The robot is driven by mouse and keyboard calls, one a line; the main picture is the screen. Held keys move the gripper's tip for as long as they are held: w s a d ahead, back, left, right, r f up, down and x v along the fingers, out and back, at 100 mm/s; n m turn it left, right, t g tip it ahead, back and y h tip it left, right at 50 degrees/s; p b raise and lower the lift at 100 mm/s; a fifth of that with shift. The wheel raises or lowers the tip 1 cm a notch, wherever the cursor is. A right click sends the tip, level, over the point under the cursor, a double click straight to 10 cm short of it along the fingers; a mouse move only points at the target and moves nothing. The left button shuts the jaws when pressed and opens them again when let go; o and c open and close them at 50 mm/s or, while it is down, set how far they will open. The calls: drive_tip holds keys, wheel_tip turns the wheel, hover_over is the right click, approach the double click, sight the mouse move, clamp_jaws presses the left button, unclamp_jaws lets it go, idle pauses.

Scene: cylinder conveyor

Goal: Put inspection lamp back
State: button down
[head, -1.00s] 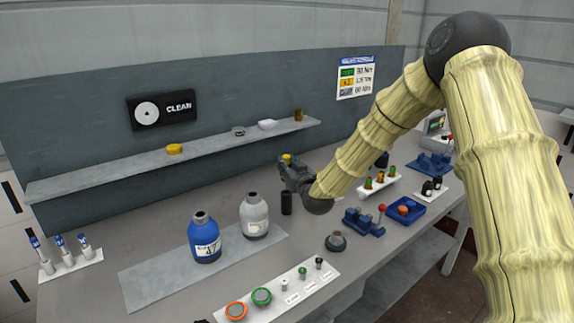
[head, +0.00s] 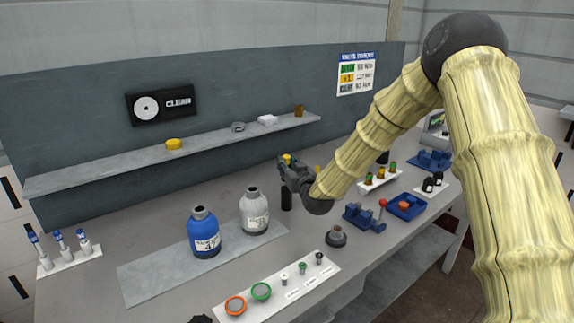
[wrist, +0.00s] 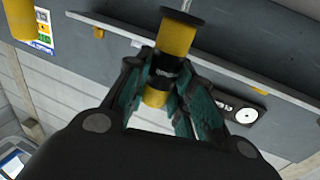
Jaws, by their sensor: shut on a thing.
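In the wrist view, the lamp (wrist: 178,38) stands between the teal-padded fingers of my gripper (wrist: 158,88), with yellow bands and a black end. A thin pale line runs from that end. I cannot tell whether the lamp touches the bench.
A blue bottle (head: 205,236) and a grey-white bottle (head: 254,214) stand on a grey mat. A wall shelf (head: 100,176) carries several small items. A white strip of parts (head: 280,288), a dark round part (head: 336,237) and blue trays (head: 406,207) occupy the front and right.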

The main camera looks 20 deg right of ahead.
drive_tip(key=shift+f+b, duration=1.1)
drive_tip(key=shift+f, duration=0.5)
drive_tip(key=c, duration=1.1)
unclamp_jaws()
drive_tip(key=shift+c, duration=0.2)
drive_tip(key=shift+r, duration=0.1)
drive_tip(key=shift+r+p, duration=1.15)
drive_tip(key=shift+r, duration=1.75)
